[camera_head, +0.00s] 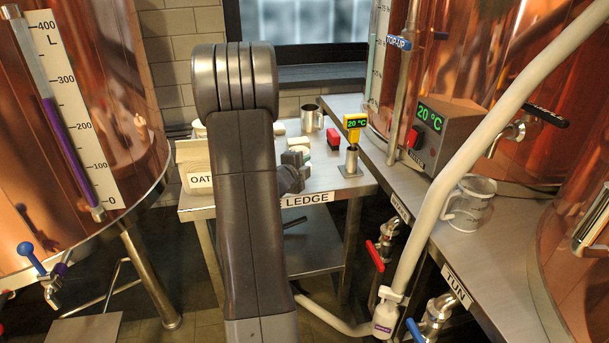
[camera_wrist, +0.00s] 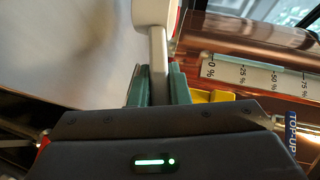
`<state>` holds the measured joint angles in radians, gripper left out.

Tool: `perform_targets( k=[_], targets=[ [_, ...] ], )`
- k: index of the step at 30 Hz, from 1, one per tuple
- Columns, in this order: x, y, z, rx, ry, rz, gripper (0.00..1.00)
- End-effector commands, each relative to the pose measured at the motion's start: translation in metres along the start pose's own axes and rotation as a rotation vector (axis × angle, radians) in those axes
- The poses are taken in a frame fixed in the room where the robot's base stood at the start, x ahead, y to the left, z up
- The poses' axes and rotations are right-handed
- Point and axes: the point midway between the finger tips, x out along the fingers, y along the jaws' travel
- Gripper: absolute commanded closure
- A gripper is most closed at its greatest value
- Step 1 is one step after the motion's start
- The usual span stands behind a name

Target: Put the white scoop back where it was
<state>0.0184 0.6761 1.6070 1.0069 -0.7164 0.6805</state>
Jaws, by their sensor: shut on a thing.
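My gripper (camera_wrist: 158,80) is shut on a grey bar between its two green fingers in the wrist view. The bar leads up to a white part at the top edge, which I take to be the white scoop (camera_wrist: 151,11); most of it is cut off. In the head view my gripper (camera_head: 297,160) is low over the ledge (camera_head: 312,180), partly hidden by my arm. A pale piece shows just beyond it. The oat box (camera_head: 197,165) stands on the ledge's left, partly behind my arm.
A metal mug (camera_head: 311,119), a red block (camera_head: 333,139) and a yellow thermometer (camera_head: 355,124) in a metal holder (camera_head: 350,160) stand on the ledge. A clear jug (camera_head: 471,202) stands on the right counter. Copper vessels stand left and right; a pale hose crosses at right.

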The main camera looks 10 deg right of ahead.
Motion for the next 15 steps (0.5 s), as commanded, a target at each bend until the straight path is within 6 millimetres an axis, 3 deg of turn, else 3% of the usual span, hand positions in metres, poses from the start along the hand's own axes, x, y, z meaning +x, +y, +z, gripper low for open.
perform_targets(
  k=[4,15],
  targets=[
    [0.006,0.025,0.004,-0.002,0.000,0.003,1.00],
    [0.007,0.029,0.005,0.000,0.000,0.001,1.00]
  ],
)
